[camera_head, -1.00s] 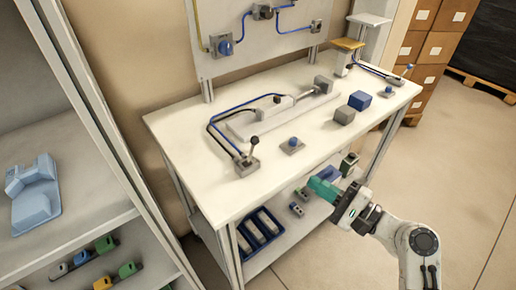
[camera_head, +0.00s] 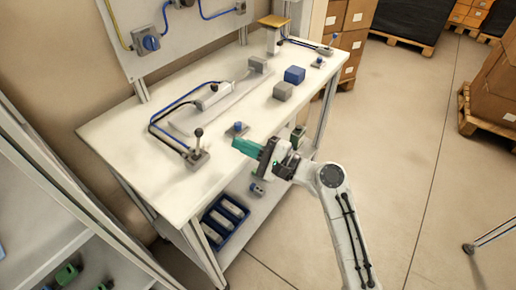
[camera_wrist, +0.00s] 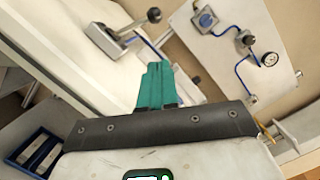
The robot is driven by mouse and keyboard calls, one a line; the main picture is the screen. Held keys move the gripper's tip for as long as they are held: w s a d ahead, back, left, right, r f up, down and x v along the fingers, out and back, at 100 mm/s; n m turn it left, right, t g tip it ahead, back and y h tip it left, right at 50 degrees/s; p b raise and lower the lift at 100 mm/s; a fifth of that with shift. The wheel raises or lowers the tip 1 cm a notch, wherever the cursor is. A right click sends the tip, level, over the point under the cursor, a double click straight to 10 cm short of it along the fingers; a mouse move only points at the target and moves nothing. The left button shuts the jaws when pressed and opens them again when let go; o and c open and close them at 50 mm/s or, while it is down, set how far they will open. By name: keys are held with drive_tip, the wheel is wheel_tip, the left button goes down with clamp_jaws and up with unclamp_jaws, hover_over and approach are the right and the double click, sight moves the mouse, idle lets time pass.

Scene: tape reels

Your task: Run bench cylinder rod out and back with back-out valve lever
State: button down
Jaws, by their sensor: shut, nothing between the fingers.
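The valve lever (camera_head: 199,132) has a black knob and stands nearly upright on a grey base (camera_head: 197,159) at the bench's near left. Hoses run from it to the pale bench cylinder (camera_head: 213,97), which lies on a grey plate. How far its rod is out is too faint to tell. My gripper (camera_head: 240,145) has teal fingers, shut and empty, near the bench's front edge, right of the lever and apart from it. In the wrist view the lever's knob (camera_wrist: 154,15) and base (camera_wrist: 103,38) show beyond and left of the shut fingers (camera_wrist: 155,70).
A small blue-knobbed valve (camera_head: 238,128) sits just beyond my fingers. A blue block (camera_head: 294,75) and a grey block (camera_head: 283,91) lie farther right. Another lever (camera_head: 331,42) stands at the far right corner. A blue crate (camera_head: 208,232) sits on the lower shelf.

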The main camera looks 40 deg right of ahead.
sight(198, 142)
drive_tip(key=x, duration=0.3)
drive_tip(key=shift+w+a+r, duration=0.15)
drive_tip(key=shift+w, duration=0.05)
drive_tip(key=shift+w+a+r+p, duration=0.1)
drive_tip(key=shift+a+r+p, duration=0.2)
drive_tip(key=shift+a+p, duration=0.15)
drive_tip(key=shift+w+a+r+p, duration=0.1)
drive_tip(key=shift+a+r+p, duration=0.25)
drive_tip(key=shift+a, duration=0.2)
drive_tip(key=shift+w+a+r, duration=0.1)
drive_tip(key=shift+w+a, duration=0.1)
drive_tip(key=shift+a, duration=0.35)
